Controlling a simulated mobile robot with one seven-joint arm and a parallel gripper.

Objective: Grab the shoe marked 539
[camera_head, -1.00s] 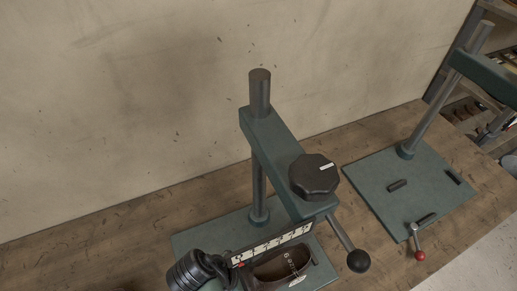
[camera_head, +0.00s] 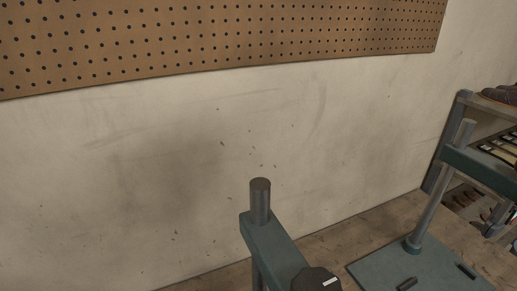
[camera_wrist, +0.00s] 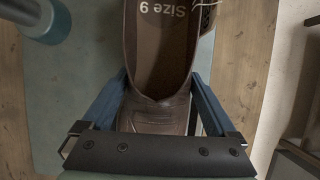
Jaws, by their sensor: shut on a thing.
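A brown leather shoe (camera_wrist: 158,112) shows in the wrist view, with "Size 9" upside down on its insole. My gripper (camera_wrist: 158,78) has its two blue fingers on either side of the shoe's front part and is shut on it. The dark bar of the gripper covers the toe end. No 539 mark is readable, and the shoe's far end is cut off by the frame. The shoe and gripper are out of the head view. The stitcher's green arm and post (camera_head: 262,215) stand at the bottom middle of the head view, with a black knob (camera_head: 316,281).
A second green stand (camera_head: 425,225) is at the right on the wooden bench (camera_head: 350,235). A shelf (camera_head: 462,125) with shoes stands beyond it. A pegboard (camera_head: 220,40) hangs on the bare wall. In the wrist view, a green base plate (camera_wrist: 60,100) lies beneath the shoe.

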